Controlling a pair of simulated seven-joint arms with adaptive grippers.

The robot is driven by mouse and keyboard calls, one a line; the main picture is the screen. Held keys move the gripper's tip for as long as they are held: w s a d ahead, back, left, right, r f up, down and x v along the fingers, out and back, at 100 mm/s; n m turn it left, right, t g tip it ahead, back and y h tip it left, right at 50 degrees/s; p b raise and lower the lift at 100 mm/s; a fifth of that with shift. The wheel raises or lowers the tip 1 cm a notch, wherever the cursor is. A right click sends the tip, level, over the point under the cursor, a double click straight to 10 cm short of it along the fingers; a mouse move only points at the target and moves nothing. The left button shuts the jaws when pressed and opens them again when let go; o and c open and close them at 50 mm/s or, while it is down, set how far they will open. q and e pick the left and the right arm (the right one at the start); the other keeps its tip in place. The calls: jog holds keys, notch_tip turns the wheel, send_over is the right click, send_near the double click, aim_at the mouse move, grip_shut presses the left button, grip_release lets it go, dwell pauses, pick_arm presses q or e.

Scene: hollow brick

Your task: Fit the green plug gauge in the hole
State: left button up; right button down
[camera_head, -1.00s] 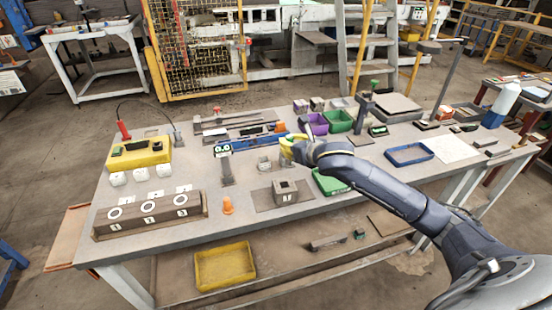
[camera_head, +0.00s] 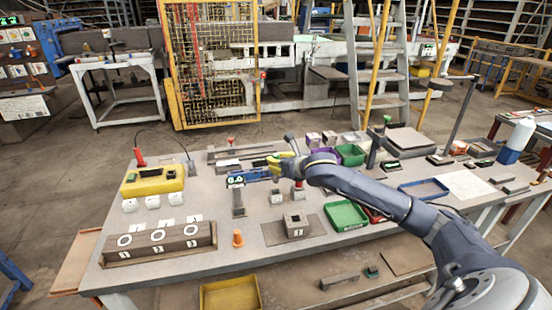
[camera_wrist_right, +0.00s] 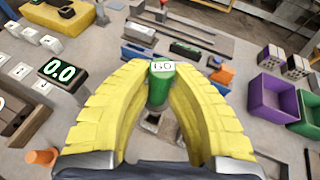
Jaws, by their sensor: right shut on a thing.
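The green plug gauge (camera_wrist_right: 160,87) stands between the yellow fingers of my right gripper (camera_wrist_right: 161,82) in the right wrist view, its pale marked top facing the camera. The fingers are shut on it. In the head view my right gripper (camera_head: 275,163) is above the back middle of the workbench, and its fingers hide the gauge. A grey hollow block (camera_head: 296,226) with a square opening sits on a flat plate nearer the front edge, apart from the gripper. A small grey piece with a dark opening (camera_wrist_right: 152,122) shows below the gauge. My left gripper is not in view.
An orange cone (camera_head: 238,239) and an upright digital display (camera_head: 237,182) stand left of the hollow block. Green (camera_head: 346,215) and purple (camera_head: 318,153) bins are to the right.

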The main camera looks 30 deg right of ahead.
aim_at(278, 181)
jog(key=shift+f, duration=1.4)
jog(key=shift+f, duration=2.65)
dwell(0.4)
jog(key=c, duration=1.2)
grip_release()
jog(key=shift+s, duration=0.15)
jog(key=v, duration=1.1)
jog(key=shift+s+r, duration=0.25)
jog(key=shift+s, duration=0.05)
